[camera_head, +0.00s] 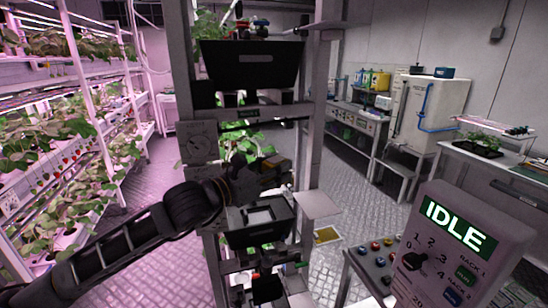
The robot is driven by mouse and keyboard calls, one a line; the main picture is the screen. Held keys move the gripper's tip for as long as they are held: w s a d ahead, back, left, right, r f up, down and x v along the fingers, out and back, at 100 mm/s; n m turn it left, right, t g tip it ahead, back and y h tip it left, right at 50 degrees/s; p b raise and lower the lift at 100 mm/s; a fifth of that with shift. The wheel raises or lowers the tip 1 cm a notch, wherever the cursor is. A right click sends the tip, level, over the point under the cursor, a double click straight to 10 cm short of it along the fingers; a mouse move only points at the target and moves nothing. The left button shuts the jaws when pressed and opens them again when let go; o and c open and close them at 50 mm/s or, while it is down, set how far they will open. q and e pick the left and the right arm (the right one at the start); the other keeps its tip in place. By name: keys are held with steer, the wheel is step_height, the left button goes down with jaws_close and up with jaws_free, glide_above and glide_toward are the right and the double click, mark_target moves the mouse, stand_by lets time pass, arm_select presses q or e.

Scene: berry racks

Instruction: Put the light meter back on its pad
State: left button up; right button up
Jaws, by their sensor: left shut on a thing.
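My left gripper (262,174) reaches in from the lower left to the middle rack column. It is shut on a small dark, yellow-brown thing (278,162), which I take to be the light meter; the fingers hide part of it. Just below the gripper is a black tray (258,237) with a pale square inside. A light grey plate (318,205) sticks out to the right of that tray, below and right of the held thing. I cannot tell which surface is the pad. My right gripper is not in view.
The rack's upright posts (312,130) stand close on both sides of the gripper. A black bin (250,64) sits above it. A control box (460,245) reading "IDLE" stands at the lower right. Plant racks (70,150) line the left; the aisle floor is clear.

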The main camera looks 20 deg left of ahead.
arm_select(q)
steer(key=shift+s+f, duration=0.1)
steer(key=shift+f, duration=0.45)
steer(key=s+a+f+n+t+y, duration=0.1)
steer(key=s+f+n+y, duration=0.1)
steer(key=f, duration=1)
steer(key=s+a+f+n+y, duration=0.1)
steer(key=f+y, duration=0.3)
steer(key=f, duration=0.8)
steer(key=s+a+f+n+t+y, duration=0.1)
steer(key=s+a+f+n+y, duration=0.1)
steer(key=f, duration=1)
steer(key=shift+s+a+n+t+y, duration=0.3)
steer(key=shift+s+a+n+y, duration=0.15)
steer(key=shift+a, duration=0.2)
steer(key=shift+w+r, duration=0.1)
steer(key=shift+a+f, duration=0.25)
steer(key=shift+f, duration=0.55)
